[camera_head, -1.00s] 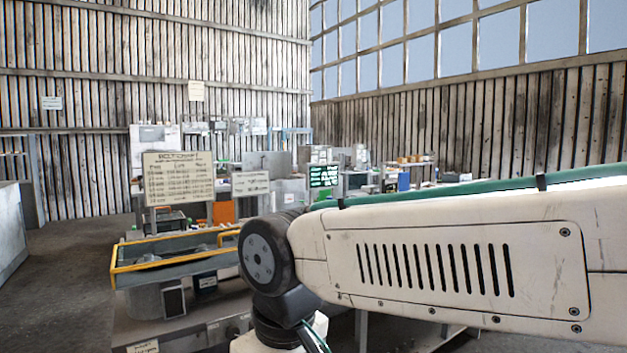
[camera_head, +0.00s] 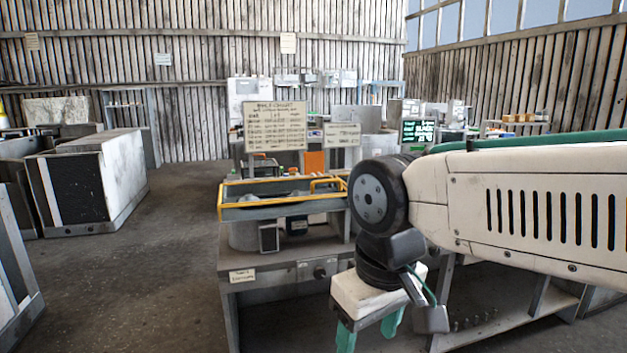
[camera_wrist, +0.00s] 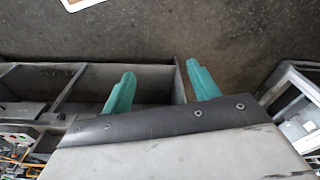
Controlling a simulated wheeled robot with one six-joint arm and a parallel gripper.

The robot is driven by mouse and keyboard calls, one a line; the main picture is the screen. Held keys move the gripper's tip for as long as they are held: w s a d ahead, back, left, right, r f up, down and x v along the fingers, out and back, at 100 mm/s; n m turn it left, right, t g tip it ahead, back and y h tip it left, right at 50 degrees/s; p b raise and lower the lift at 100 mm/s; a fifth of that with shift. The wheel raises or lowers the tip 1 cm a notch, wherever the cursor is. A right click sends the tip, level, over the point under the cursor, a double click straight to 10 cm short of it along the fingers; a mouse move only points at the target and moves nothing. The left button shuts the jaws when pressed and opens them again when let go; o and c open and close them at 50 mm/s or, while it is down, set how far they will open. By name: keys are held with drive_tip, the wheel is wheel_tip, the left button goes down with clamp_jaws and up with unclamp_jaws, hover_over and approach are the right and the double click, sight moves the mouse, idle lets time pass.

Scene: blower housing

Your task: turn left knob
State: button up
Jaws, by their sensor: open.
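My gripper (camera_head: 368,332) hangs below my arm in front of the workbench, with its two green fingers pointing down. In the wrist view the gripper (camera_wrist: 160,74) is open, with nothing between its fingers. A small round dark knob (camera_head: 319,272) sits on the workbench's grey front panel, left of and above the fingers and apart from them. My wrist and arm cover the front further right, so I cannot tell whether another knob is there. In the wrist view the bench edge and the floor lie beneath the fingers, and no knob can be made out.
The workbench (camera_head: 245,293) carries a yellow-railed tray (camera_head: 265,212) and a sign board (camera_head: 275,127). A paper label (camera_head: 243,275) is on its front left. A large grey cabinet (camera_head: 115,180) stands at the left. The floor between cabinet and bench is clear.

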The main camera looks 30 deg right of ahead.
idle(0.4)
drive_tip(key=t+h, duration=0.5)
drive_tip(key=t, duration=1.1)
approach(321, 275)
drive_tip(key=w, duration=0.2)
drive_tip(key=shift+m, duration=0.3)
drive_tip(key=x, duration=0.7)
drive_tip(key=shift+d, duration=0.2)
drive_tip(key=c, duration=1)
